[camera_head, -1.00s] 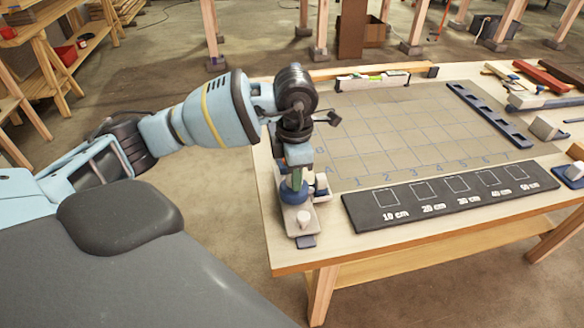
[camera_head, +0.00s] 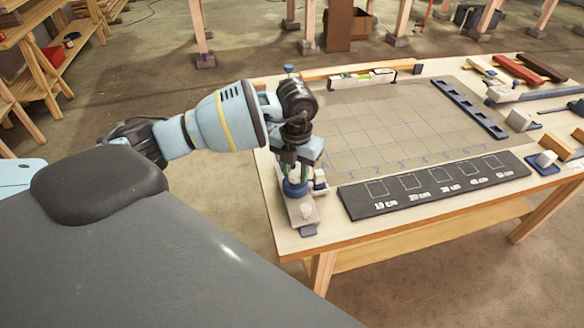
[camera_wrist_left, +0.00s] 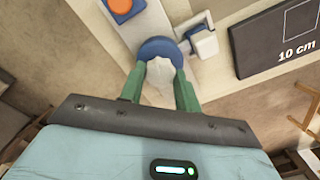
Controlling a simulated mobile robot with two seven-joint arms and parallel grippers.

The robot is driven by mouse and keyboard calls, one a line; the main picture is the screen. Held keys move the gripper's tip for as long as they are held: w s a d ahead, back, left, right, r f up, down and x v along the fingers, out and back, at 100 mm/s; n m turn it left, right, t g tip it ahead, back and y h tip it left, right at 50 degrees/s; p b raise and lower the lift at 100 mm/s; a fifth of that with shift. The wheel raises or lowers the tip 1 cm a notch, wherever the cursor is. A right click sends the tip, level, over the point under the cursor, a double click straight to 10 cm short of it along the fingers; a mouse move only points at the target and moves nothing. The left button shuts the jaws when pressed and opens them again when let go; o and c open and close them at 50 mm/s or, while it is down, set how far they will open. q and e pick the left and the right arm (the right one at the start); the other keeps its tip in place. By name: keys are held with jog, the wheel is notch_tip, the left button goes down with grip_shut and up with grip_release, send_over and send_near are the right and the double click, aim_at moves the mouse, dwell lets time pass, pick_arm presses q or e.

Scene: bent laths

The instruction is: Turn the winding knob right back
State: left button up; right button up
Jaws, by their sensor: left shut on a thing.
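The winding knob (camera_wrist_left: 160,76) is a pale, narrow piece above a round blue disc (camera_wrist_left: 161,48) in the left wrist view. My left gripper (camera_wrist_left: 159,88) has its two green fingers on either side of the knob and is shut on it. In the head view my left gripper (camera_head: 296,172) points down at the blue disc (camera_head: 294,188) on a light base plate (camera_head: 303,212) at the table's near left corner. The fingers hide most of the knob there. My right gripper is not in view.
A small white block (camera_wrist_left: 204,43) stands close beside the disc. A black board (camera_head: 436,184) with marked squares lies to the right. Behind it is a gridded mat (camera_head: 385,125) with a dark slotted rail (camera_head: 468,108). The mat is mostly clear.

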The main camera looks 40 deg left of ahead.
aim_at(295, 174)
pick_arm(q)
jog(key=shift+n, duration=0.5)
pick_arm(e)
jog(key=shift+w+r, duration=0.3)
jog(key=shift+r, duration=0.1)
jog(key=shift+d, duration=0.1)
pick_arm(q)
jog(key=o, duration=1)
jog(key=shift+c, duration=0.2)
jog(key=shift+r, duration=0.15)
notch_tip(295, 174, up, 8)
jog(key=shift+f+p, duration=0.2)
jog(key=shift+p, duration=0.1)
